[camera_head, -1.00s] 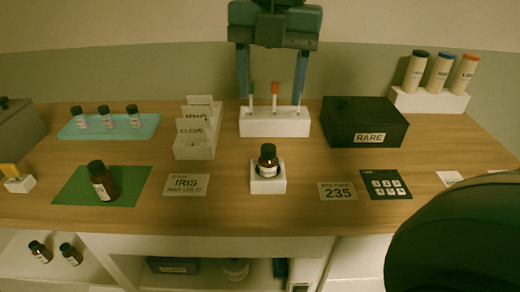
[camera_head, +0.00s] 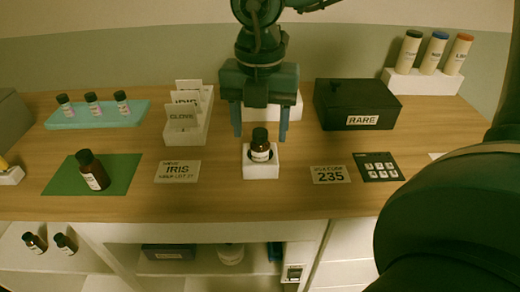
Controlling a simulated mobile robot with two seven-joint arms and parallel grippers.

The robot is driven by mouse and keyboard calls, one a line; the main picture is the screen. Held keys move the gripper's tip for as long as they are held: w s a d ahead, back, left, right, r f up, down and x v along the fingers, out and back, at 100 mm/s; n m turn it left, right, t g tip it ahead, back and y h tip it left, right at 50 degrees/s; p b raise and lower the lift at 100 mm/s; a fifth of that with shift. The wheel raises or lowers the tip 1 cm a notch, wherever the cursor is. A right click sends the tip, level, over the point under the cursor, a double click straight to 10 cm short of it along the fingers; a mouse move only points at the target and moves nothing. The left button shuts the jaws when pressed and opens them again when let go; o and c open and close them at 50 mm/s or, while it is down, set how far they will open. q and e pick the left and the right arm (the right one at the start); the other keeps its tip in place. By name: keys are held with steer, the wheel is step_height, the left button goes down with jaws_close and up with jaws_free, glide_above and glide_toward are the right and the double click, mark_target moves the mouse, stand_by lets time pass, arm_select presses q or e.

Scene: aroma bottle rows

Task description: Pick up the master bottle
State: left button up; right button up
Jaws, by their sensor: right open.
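A dark brown bottle with a black cap and pale label (camera_head: 260,153) stands upright in a small white holder (camera_head: 261,172) at the middle of the table. Another brown bottle (camera_head: 92,172) stands on a green mat (camera_head: 124,172) at the left. No readable label tells which is the master bottle. My right gripper (camera_head: 260,136) points down, open and empty, with one finger at each side of the middle bottle's cap in the picture. I cannot tell whether the fingers are around the bottle or behind it. My left gripper is not in view.
A white rack (camera_head: 292,112) is mostly hidden behind my right gripper. A black RARE box (camera_head: 356,104), a card holder (camera_head: 194,133), and a teal tray (camera_head: 138,117) with small bottles stand around. Cards and a keypad (camera_head: 378,167) lie flat. The table front is clear.

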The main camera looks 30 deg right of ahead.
steer(key=shift+f, duration=0.95)
steer(key=c, duration=1.1)
